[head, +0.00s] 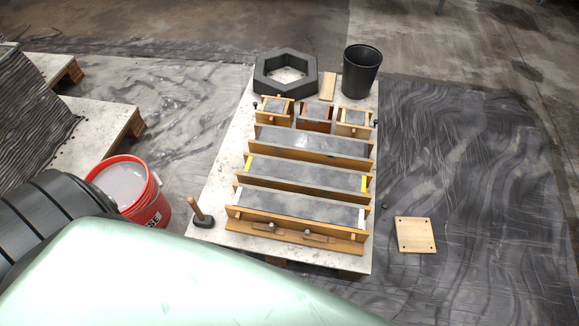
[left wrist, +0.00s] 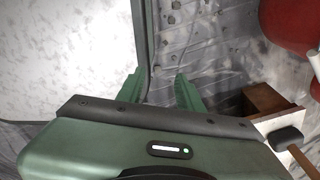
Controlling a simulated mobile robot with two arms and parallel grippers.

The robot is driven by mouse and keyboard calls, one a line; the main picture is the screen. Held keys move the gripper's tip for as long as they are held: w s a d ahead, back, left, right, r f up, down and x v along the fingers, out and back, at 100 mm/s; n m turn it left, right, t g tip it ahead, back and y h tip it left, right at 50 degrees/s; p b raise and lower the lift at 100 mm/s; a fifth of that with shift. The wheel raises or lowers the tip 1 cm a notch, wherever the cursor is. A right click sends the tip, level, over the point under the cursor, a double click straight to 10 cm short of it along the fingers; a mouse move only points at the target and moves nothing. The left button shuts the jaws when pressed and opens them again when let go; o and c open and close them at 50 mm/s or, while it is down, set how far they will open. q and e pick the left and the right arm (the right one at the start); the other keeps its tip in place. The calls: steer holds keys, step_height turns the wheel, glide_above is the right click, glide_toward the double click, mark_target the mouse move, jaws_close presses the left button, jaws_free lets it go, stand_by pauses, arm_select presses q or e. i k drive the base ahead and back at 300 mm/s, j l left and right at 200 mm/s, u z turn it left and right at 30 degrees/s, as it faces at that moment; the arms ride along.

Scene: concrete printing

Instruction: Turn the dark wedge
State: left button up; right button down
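Two small brownish wedges lie on the front ledge of the wooden formwork (head: 240,240) in the head view. One wedge (head: 265,227) is left of the middle and the other wedge (head: 318,237) is to its right. At this size I cannot tell which is the dark one. My left gripper (left wrist: 159,90) shows in the left wrist view with its two green fingers apart and nothing between them. It is over the floor near the bucket, away from the wedges, which that view does not show. My right gripper is in neither view.
The formwork stands on a pale tabletop (head: 212,190), with a wooden-handled tool (head: 201,217) at its left edge. A red bucket (head: 150,209) stands left of it and shows in the wrist view (left wrist: 288,22). A black bin (head: 361,75) and hexagonal ring (head: 263,84) are behind.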

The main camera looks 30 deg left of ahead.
mark_target(270, 227)
steer(key=l+u, duration=0.85)
steer(key=u, duration=0.75)
steer(key=j+z, duration=0.1)
steer(key=j, duration=0.2)
